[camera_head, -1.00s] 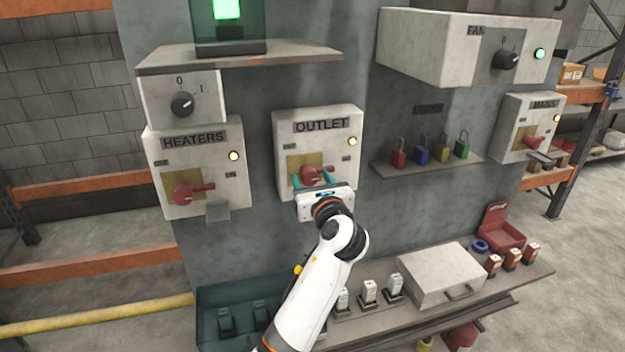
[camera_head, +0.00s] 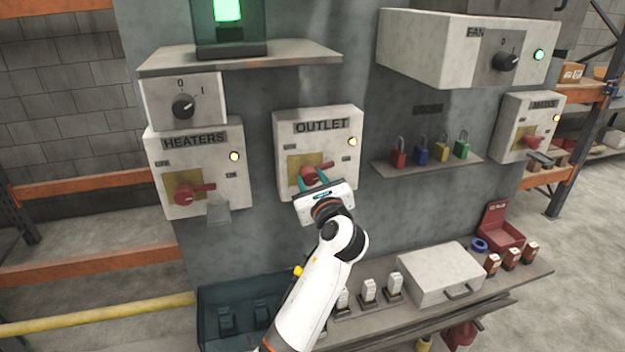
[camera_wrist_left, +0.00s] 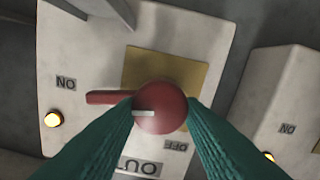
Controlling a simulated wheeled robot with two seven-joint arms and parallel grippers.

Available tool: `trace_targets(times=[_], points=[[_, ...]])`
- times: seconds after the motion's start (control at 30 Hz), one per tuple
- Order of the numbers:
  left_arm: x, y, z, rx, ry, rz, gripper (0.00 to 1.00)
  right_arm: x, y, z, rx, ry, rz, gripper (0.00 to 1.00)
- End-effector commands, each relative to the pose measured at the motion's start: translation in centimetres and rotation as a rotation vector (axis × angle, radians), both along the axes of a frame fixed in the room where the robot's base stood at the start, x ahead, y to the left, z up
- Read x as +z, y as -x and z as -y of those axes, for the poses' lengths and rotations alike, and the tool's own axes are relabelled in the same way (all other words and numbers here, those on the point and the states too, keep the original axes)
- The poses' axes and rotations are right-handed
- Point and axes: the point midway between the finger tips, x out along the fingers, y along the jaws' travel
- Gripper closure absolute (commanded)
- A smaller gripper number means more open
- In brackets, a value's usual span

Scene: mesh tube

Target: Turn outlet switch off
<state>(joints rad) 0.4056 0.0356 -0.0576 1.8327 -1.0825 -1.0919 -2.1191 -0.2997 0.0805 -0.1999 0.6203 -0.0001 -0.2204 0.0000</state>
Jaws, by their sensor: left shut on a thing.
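The OUTLET box (camera_head: 345,125) is a pale box on the grey panel, with a lit yellow lamp (camera_head: 352,142). Its red rotary switch (camera_head: 316,170) sits on a brass-coloured plate. The switch handle points right in the head view, toward the ON side. In the left wrist view the red switch (camera_wrist_left: 162,118) has its handle pointing left toward ON. My left gripper (camera_head: 313,180) has its teal fingers on both sides of the round knob, shut on it. The fingers also show in the wrist view (camera_wrist_left: 162,104). My right gripper is not in view.
The HEATERS box (camera_head: 215,160) with a similar red switch stands at the left. A shelf of coloured padlocks (camera_head: 430,160) is at the right. Below is a ledge with a grey case (camera_head: 440,270) and small items.

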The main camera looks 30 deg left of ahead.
Motion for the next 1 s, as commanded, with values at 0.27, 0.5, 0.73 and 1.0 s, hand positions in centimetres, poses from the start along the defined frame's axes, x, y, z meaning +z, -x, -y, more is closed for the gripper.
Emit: trace_targets(times=[0.27,0.5,0.73,1.0], points=[[-0.2,0.1,0.0,0.001,0.172,0.196,0.87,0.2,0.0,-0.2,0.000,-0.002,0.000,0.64],[-0.3,0.1,-0.1,0.000,0.319,0.370,0.87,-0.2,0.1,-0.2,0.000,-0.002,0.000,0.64],[-0.4,0.2,-0.1,0.001,0.463,0.538,0.87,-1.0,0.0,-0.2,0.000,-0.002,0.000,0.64],[-0.6,0.2,-0.1,0.002,0.628,0.730,0.87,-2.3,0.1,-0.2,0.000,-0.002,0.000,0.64]])
